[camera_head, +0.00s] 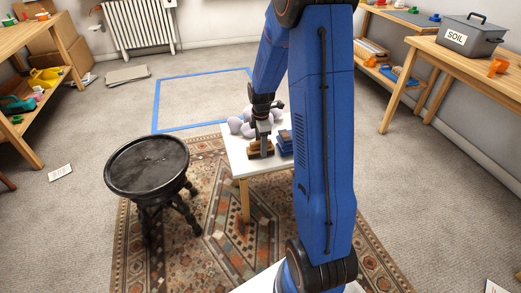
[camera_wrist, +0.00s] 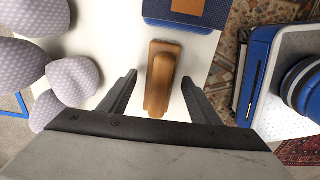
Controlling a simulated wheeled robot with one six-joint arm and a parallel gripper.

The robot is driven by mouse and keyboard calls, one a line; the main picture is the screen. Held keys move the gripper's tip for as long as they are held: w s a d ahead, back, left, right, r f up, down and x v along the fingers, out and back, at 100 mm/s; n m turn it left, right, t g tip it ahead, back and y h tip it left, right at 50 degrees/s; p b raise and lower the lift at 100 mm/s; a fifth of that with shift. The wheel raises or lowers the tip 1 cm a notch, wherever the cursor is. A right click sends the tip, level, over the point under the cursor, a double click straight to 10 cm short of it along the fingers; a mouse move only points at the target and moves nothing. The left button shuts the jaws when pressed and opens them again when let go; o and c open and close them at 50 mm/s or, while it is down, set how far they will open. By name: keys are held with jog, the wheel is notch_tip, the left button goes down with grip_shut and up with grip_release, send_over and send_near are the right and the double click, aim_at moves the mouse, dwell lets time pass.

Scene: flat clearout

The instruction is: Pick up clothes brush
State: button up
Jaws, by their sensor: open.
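The clothes brush (camera_wrist: 160,78), with a brown wooden back, lies on the small white table (camera_wrist: 120,48). It also shows in the head view (camera_head: 258,150), partly hidden by my gripper (camera_head: 263,150). In the wrist view my gripper (camera_wrist: 158,95) is open, with one dark finger on each side of the brush. There is a gap between each finger and the brush. I cannot tell how far the fingertips are above the table top.
A blue item with a brown patch (camera_wrist: 188,10) lies just beyond the brush. A lavender dotted plush-like thing (camera_wrist: 70,80) is close on the left. A black round stool (camera_head: 147,170) stands left of the table on a patterned rug (camera_head: 215,250). Open carpet lies behind.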

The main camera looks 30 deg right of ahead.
jog(key=c, duration=1.3)
jog(key=shift+o, duration=0.2)
notch_tip(320, 180, up, 10)
jog(key=shift+r, duration=0.1)
